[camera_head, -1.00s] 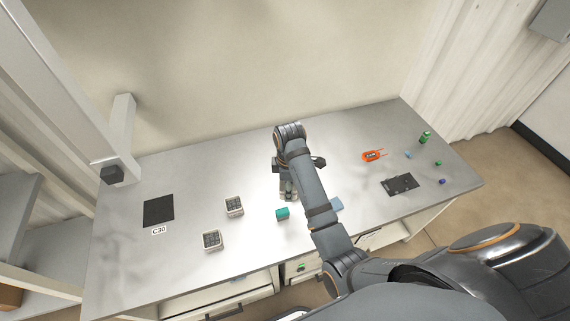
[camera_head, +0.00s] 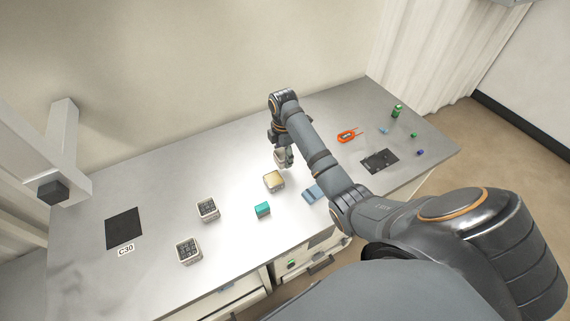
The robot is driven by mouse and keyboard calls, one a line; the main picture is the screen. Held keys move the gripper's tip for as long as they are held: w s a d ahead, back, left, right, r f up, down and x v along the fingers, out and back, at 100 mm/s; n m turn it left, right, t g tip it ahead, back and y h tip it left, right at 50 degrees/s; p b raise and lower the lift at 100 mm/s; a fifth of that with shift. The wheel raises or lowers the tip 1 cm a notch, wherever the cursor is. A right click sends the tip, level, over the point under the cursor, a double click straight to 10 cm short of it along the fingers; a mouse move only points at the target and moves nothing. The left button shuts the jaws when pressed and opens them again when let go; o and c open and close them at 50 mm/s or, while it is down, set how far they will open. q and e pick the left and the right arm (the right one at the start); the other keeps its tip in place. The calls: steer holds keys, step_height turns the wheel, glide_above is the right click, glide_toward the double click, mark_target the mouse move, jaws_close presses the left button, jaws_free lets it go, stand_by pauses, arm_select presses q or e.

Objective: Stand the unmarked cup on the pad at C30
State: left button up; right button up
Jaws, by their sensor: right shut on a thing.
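My right gripper (camera_head: 284,161) points down above the middle of the table. It is shut on a small pale grey thing (camera_head: 281,157) that looks like the cup. The fingers partly hide it, and any marking is too small to tell. The black square pad (camera_head: 124,228) lies flat and bare on the left part of the table, with the label C30 (camera_head: 126,250) at its front edge. The gripper is well to the right of the pad. My left gripper is out of view.
A cream-topped box (camera_head: 274,180) stands just below the gripper in the picture. A grey post (camera_head: 66,150) rises at the left.

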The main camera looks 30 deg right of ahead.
steer(key=shift+w+d+f, duration=0.1)
steer(key=shift+d+f, duration=0.1)
steer(key=shift+f, duration=0.1)
steer(key=shift+w+d+f, duration=0.1)
steer(key=shift+f, duration=0.05)
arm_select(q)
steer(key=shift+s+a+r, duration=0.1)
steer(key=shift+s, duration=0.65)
arm_select(e)
steer(key=shift+d+f, duration=0.15)
steer(key=shift+f, duration=0.8)
steer(key=shift+d+f, duration=0.1)
steer(key=shift+f, duration=0.8)
steer(key=o, duration=1)
steer(key=shift+f, duration=0.1)
steer(key=shift+c, duration=0.2)
